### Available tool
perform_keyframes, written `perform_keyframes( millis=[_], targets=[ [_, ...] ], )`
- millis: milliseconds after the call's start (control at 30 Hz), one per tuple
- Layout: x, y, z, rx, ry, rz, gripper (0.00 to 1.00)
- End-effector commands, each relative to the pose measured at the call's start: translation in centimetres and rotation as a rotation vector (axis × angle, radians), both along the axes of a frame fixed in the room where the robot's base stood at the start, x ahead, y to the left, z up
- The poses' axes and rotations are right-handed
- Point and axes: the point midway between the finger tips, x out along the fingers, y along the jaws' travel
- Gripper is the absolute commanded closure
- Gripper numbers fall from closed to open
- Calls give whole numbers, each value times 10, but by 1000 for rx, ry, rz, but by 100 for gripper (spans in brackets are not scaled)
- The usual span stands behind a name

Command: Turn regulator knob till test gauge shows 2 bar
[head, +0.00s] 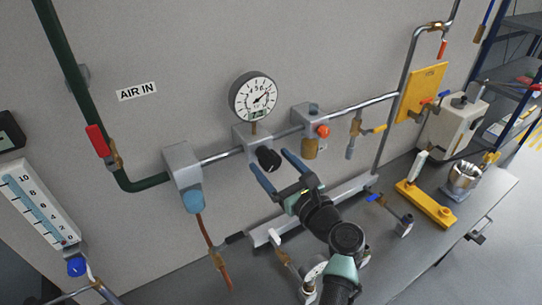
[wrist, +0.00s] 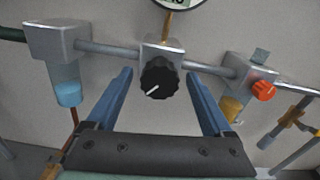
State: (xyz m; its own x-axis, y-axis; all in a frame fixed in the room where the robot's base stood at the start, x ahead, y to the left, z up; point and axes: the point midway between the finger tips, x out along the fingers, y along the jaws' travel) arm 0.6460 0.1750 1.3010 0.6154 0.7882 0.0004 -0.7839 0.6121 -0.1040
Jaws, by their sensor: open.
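The black regulator knob (head: 268,159) sticks out from a grey regulator block (head: 245,138) on the wall pipe. In the wrist view the knob (wrist: 158,78) shows a white pointer line aimed to the lower left. The round test gauge (head: 254,97) stands above the block; its needle points to the upper right, but the numbers are too small to read surely. In the wrist view only the gauge's bottom edge (wrist: 179,4) shows. My gripper (head: 270,166) is open, its blue fingers on either side of the knob in view, with no visible contact.
A filter with a blue bowl (head: 193,200) hangs left of the regulator. A block with an orange knob (head: 323,131) and brass bowl is close on the right. A red-handled valve (head: 97,141) is on the green pipe. The bench below carries several fittings and a yellow bracket (head: 426,203).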

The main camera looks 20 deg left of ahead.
Motion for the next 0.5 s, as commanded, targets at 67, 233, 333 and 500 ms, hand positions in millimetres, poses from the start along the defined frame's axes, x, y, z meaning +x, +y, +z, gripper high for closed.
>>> perform_keyframes(
  millis=[67, 233, 333, 500],
  targets=[
    [4, 6, 1, -1, 1, 1, 15],
    [8, 10, 0, -1, -1, 0, 15],
    [8, 10, 0, -1, -1, 0, 15],
    [8, 10, 0, -1, -1, 0, 22]
  ],
)
